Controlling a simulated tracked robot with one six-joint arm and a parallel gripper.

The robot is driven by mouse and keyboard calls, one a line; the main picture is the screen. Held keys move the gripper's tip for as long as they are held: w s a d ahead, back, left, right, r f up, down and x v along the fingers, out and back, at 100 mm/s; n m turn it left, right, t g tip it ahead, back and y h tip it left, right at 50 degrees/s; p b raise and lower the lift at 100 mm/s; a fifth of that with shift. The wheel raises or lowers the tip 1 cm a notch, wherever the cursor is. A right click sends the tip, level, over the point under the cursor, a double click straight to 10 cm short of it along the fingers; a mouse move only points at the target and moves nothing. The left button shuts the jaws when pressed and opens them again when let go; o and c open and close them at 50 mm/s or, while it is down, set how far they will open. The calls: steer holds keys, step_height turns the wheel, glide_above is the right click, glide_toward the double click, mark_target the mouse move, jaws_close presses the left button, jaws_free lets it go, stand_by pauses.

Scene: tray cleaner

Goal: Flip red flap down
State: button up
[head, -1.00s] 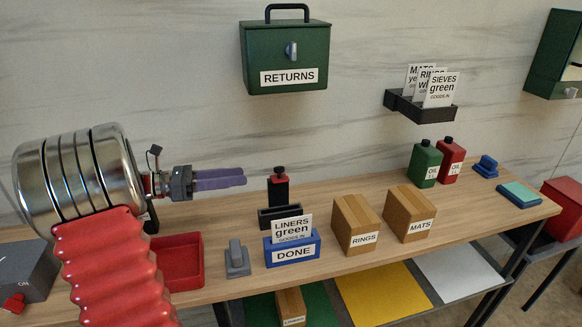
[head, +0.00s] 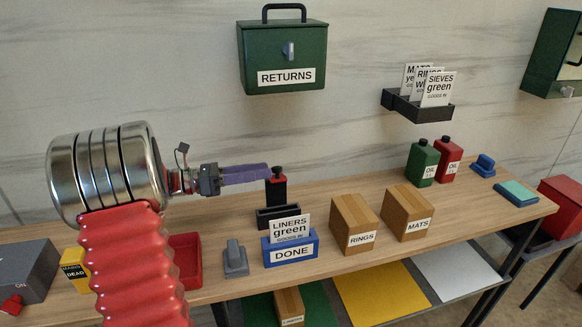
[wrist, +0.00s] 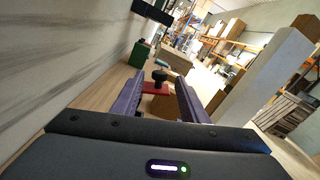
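The red flap (head: 277,179) appears to be the small red piece with a black knob on top of a dark upright holder (head: 276,195) on the bench. The holder has a black slot (head: 270,219) at its foot. My gripper (head: 266,174) points right, its purple fingertips beside or overlapping the red piece in the head view. In the wrist view my gripper (wrist: 158,82) is open, with the red flap (wrist: 156,89) and its knob showing between the fingers. I cannot tell whether the fingers touch it.
A blue DONE box (head: 291,252) with a card stands in front of the holder, a grey block (head: 236,259) left of it. RINGS (head: 354,222) and MATS (head: 408,212) boxes stand to the right. A red tray (head: 187,275) is partly behind my arm. A green RETURNS box (head: 283,55) hangs above.

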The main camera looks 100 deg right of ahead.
steer(key=s, duration=0.9)
steer(key=shift+d, duration=0.3)
steer(key=shift+c, duration=0.2)
steer(key=c, duration=1)
steer(key=shift+o, duration=0.2)
steer(key=shift+a+f+m, duration=0.3)
steer(key=shift+m, duration=0.6)
steer(key=shift+a+f+m, duration=0.25)
steer(key=shift+a+m, duration=0.05)
steer(key=shift+m, duration=0.6)
steer(key=o, duration=1)
